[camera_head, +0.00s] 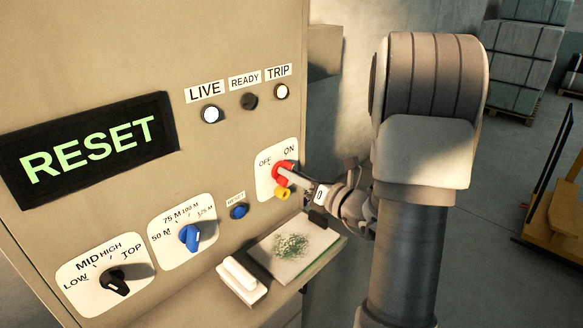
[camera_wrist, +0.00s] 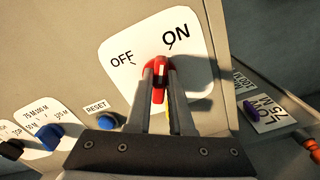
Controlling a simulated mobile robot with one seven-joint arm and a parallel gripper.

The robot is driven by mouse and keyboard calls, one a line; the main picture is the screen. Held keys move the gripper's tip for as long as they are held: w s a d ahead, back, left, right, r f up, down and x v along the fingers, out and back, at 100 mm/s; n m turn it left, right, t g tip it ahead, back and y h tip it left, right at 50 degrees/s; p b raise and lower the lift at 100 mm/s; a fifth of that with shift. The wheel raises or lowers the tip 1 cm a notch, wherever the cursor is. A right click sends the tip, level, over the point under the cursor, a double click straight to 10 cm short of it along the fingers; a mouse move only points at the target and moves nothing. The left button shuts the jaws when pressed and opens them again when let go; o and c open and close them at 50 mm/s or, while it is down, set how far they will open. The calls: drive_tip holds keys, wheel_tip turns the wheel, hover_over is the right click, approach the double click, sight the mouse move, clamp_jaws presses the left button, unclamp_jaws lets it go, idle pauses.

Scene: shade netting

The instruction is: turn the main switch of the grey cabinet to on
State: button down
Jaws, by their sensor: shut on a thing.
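The grey cabinet (camera_head: 215,140) fills the left of the head view. Its red main switch (camera_head: 281,168) sits on a white plate (camera_head: 262,182) marked OFF and ON. My gripper (camera_head: 288,176) reaches it from the right. In the wrist view my gripper's fingers (camera_wrist: 159,88) are closed on both sides of the red switch (camera_wrist: 158,94). Its white mark points up, between OFF at the left and ON at the upper right; the exact angle is hard to tell. A yellow part (camera_head: 283,192) shows just below the switch, mostly hidden in the wrist view.
A display (camera_head: 90,148) reads RESET. The LIVE (camera_head: 211,114) and TRIP (camera_head: 281,91) lamps look white, READY (camera_head: 249,101) dark. A blue reset button (camera_head: 239,211) and blue (camera_head: 190,237) and black (camera_head: 114,282) knobs sit left. A shelf below holds a board (camera_head: 294,247) and a white block (camera_head: 242,279).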

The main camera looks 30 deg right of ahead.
drive_tip(key=shift+m+p, duration=1.05)
drive_tip(key=shift+m, duration=0.45)
drive_tip(key=shift+f, duration=0.1)
drive_tip(key=c, duration=0.8)
unclamp_jaws()
drive_tip(key=shift+s+d, duration=0.1)
drive_tip(key=b+v, duration=0.1)
drive_tip(key=v, duration=1.6)
drive_tip(key=shift+b, duration=0.35)
